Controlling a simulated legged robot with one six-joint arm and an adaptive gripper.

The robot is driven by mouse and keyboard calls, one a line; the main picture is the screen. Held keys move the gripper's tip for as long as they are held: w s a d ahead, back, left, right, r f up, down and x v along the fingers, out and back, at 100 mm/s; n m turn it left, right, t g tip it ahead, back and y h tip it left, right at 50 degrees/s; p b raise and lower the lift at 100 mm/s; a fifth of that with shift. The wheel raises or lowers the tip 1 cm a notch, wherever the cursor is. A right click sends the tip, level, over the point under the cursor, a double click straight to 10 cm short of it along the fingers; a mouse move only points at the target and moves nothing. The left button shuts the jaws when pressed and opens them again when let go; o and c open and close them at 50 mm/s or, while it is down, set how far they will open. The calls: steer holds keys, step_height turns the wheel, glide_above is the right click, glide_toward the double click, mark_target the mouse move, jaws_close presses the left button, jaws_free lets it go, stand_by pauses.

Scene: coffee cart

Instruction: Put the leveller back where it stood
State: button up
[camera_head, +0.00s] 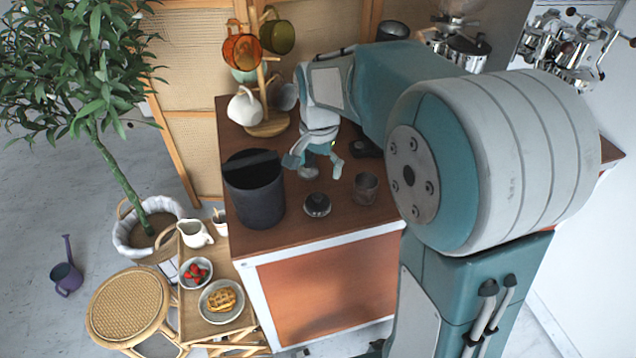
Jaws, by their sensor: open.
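My gripper (313,164) is open above the brown cart top (285,235), its two fingers spread and pointing down. A small metallic piece (308,171) shows between and below the fingers; I cannot tell whether they touch it. A low round piece with a dark top and metal rim (317,205) stands on the cart top in front of the gripper. Either of these small round pieces may be the leveller; I cannot tell which. A dark item (364,148) lies right of the gripper, partly hidden by my arm.
A tall black bin (256,195) stands left of the gripper. A grey cup (365,188) stands to the right. A wooden mug tree (267,124) with several mugs stands behind. My arm hides much of the cart's right side. Bare cart top lies along the front edge.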

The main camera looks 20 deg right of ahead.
steer(key=s+r+n+t, duration=0.2)
steer(key=s+r+n, duration=0.1)
steer(key=s, duration=0.7)
steer(key=s+r+n+t, duration=0.3)
steer(key=s+n, duration=0.2)
steer(key=s, duration=0.5)
steer(key=shift+s+r+n+t, duration=0.3)
steer(key=shift+s+r+n, duration=0.05)
steer(key=shift+n, duration=0.05)
